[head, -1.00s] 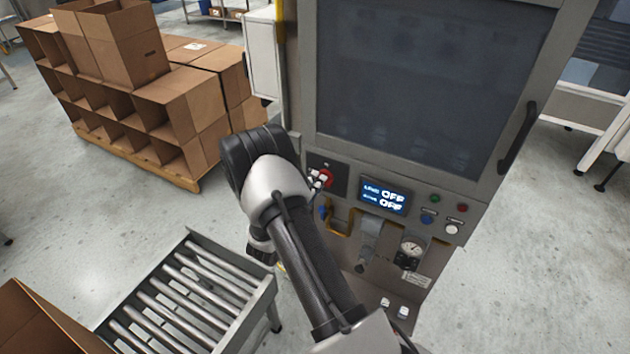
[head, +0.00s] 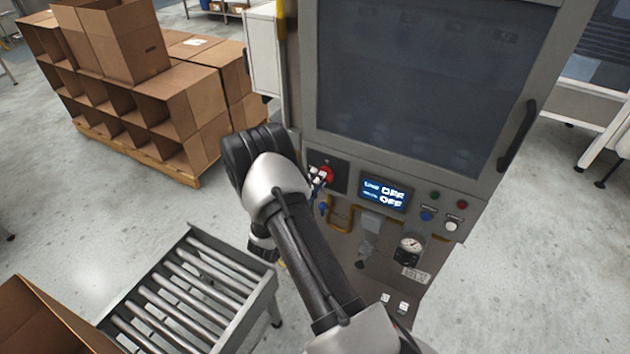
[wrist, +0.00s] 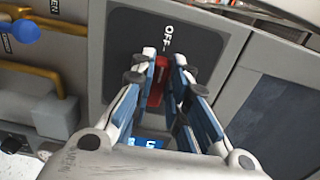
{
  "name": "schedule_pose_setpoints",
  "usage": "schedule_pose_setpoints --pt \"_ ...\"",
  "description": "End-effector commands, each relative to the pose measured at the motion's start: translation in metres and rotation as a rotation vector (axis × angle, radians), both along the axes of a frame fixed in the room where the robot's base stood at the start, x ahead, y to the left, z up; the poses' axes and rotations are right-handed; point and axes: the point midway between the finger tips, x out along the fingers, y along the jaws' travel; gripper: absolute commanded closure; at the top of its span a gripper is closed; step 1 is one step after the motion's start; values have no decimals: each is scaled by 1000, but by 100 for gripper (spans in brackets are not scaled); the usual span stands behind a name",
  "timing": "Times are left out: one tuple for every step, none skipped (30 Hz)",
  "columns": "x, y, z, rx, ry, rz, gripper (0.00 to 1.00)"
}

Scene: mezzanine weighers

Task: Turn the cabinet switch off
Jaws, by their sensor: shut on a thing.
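The cabinet switch is a red handle (wrist: 157,86) on a dark plate (wrist: 190,35) marked OFF. In the wrist view the visible part of the handle runs up toward the OFF mark. My gripper (wrist: 164,62) has its fingers on both sides of the handle and is shut on it; the fingers hide part of it. In the head view my gripper (head: 318,176) is at the cabinet front, with red of the switch (head: 328,174) showing beside the fingertips. The cabinet display (head: 383,195) shows two lines ending in OFF.
Right of the display are small buttons and lamps (head: 452,226), with a gauge (head: 410,245) below. A yellow pipe (head: 340,222) runs under the switch. A roller conveyor (head: 190,290) stands at lower left, and stacked cardboard boxes (head: 185,100) behind it on the left.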

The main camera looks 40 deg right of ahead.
Motion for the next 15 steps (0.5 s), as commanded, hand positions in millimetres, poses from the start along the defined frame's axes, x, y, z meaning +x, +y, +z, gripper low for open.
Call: schedule_pose_setpoints --pt "0 0 0 -1 2 0 100" --pt "0 0 0 -1 3 0 83" --pt "0 0 0 -1 2 0 80" --pt "0 0 0 -1 2 0 78" --pt "0 0 0 -1 2 0 76" --pt "0 0 0 -1 2 0 74" --pt "0 0 0 -1 2 0 72" --pt "0 0 0 0 1 0 70" --pt "0 0 0 0 1 0 67" --pt "0 0 0 0 1 0 65" --pt "0 0 0 0 1 0 65" --pt "0 0 0 0 1 0 65" --pt "0 0 0 0 1 0 65" --pt "0 0 0 0 1 0 65" --pt "0 0 0 0 1 0 65"
